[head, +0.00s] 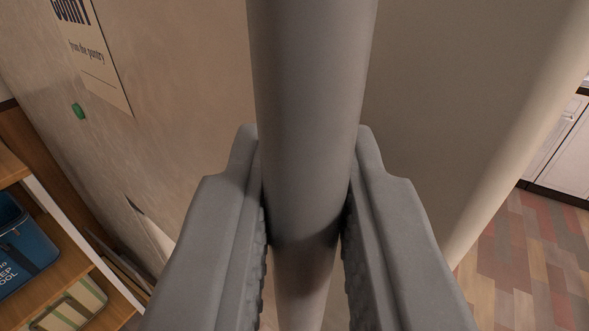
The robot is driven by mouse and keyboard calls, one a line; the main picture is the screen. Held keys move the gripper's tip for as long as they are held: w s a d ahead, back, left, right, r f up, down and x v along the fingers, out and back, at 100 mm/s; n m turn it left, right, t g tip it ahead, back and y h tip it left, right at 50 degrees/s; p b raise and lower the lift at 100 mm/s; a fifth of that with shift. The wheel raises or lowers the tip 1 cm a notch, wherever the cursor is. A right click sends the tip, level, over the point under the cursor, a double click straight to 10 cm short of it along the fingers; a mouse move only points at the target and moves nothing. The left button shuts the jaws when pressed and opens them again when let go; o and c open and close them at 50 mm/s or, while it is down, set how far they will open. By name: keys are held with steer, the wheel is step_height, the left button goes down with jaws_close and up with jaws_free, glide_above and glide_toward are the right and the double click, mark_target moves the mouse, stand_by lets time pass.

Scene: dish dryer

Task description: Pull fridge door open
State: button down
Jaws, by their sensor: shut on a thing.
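My gripper (306,190) is shut on the fridge door handle (313,70), a thick grey vertical bar in the middle of the head view. One finger presses on each side of the bar. The bar runs from the top edge down between the fingers to the bottom edge. A smooth beige panel with a rounded right edge, seemingly the fridge door (440,90), stands behind and to the right of the handle. How far the door is open cannot be told from this close view.
A beige upright surface with a poster (88,50) and a small green piece (78,110) is at left. Wooden shelves (75,255) with a blue container (20,240) stand at lower left. Patterned floor (525,265) is clear at lower right, with white cabinets (565,150) beyond.

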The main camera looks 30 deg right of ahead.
steer(key=c, duration=1.4)
jaws_free()
steer(key=shift+s+d+f, duration=0.1)
steer(key=shift+f, duration=0.05)
steer(key=shift+c, duration=0.2)
steer(key=v, duration=1.7)
steer(key=shift+s, duration=0.2)
